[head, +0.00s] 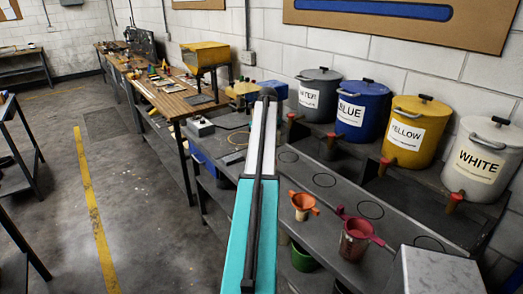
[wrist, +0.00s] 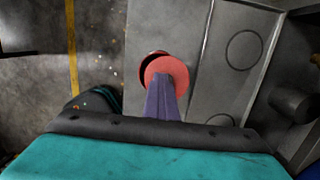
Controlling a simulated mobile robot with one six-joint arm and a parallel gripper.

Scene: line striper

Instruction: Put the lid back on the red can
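In the wrist view a round red lid (wrist: 176,68) sits at the tip of my gripper (wrist: 163,78). My gripper's narrow purplish fingers look closed together on the middle of the lid. Just behind the lid, up and to its left, shows the dark red rim of the red can (wrist: 146,60), with a dark opening. The lid hides most of the can and is offset to the right of it. I cannot tell whether lid and can touch. In the head view my arm hides the gripper, the lid and this can.
A dark red vessel with pink handles (head: 355,245) and an orange funnel-like piece (head: 303,202) stand on the grey bench right of my arm. Behind are WATER (head: 319,80), BLUE (head: 376,90), YELLOW (head: 430,112) and WHITE (head: 470,190) buckets with taps. Open floor (head: 60,220) lies left.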

